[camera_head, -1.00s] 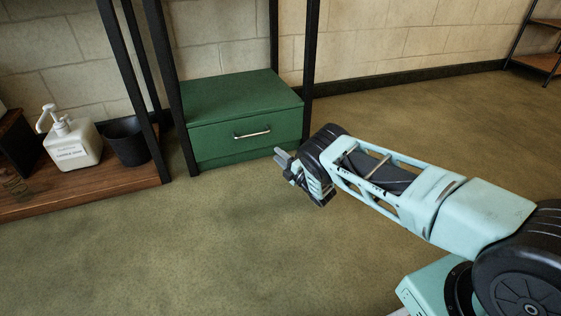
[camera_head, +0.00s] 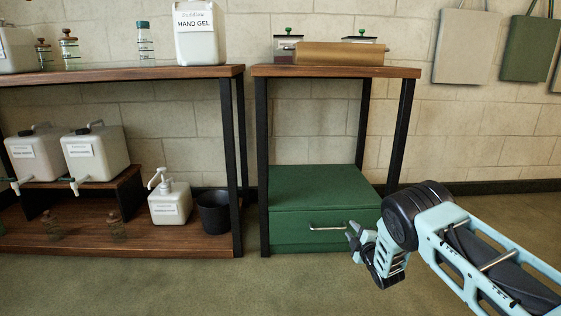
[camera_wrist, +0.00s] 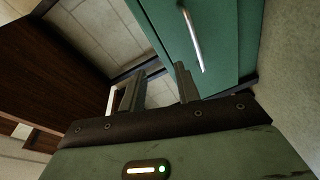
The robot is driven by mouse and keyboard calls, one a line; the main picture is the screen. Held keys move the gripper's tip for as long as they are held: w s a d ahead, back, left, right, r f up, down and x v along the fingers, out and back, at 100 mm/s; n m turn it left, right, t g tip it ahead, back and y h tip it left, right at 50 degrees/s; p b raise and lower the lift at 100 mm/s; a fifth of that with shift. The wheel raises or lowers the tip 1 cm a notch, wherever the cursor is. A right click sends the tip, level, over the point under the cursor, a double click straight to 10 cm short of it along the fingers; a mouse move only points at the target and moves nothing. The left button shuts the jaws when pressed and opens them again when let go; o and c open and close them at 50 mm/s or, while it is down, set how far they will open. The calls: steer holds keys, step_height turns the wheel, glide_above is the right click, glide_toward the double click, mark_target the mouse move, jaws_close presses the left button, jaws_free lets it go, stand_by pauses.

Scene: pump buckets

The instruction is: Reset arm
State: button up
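My gripper (camera_head: 353,238) is at the right of the head view, held off the floor in front of the green drawer unit (camera_head: 315,190). In the wrist view my gripper (camera_wrist: 158,85) has its two fingers apart with nothing between them. The drawer is shut, and its silver handle (camera_head: 326,228) is just left of the fingertips in the head view. The handle also shows in the wrist view (camera_wrist: 192,38), beyond the fingers. The rest of my arm runs to the lower right corner.
A pump bottle (camera_head: 170,203) and a black bucket (camera_head: 214,212) stand on the low wooden shelf (camera_head: 150,241). Two white tap containers (camera_head: 95,153) sit left of them. A hand gel container (camera_head: 200,38) is on the upper shelf. The floor in front is clear.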

steer(key=a+r+m+g+h+p, duration=0.15)
steer(key=a+r+m, duration=0.25)
steer(key=r, duration=0.5)
steer(key=s+a+r+m+g+y+p, duration=0.15)
steer(key=s+a+r+g+p, duration=0.25)
steer(key=s+a+r, duration=0.45)
steer(key=s+a+r+m+g+p, duration=0.3)
steer(key=s+a+r+g+p, duration=0.15)
steer(key=s+r, duration=0.75)
steer(key=s+d+r+g+h+p, duration=0.15)
steer(key=s+r, duration=0.25)
steer(key=s, duration=0.8)
steer(key=s+d+r+m+g+p, duration=0.1)
steer(key=s+r+g+p, duration=0.15)
steer(key=s, duration=0.95)
steer(key=s+d+r+g+h+p, duration=0.1)
steer(key=s+d+r+g, duration=0.2)
steer(key=s, duration=0.9)
step_height(320, 180, up, 39)
steer(key=a+p, duration=0.1)
steer(key=p, duration=3.7)
steer(key=shift+a, duration=0.15)
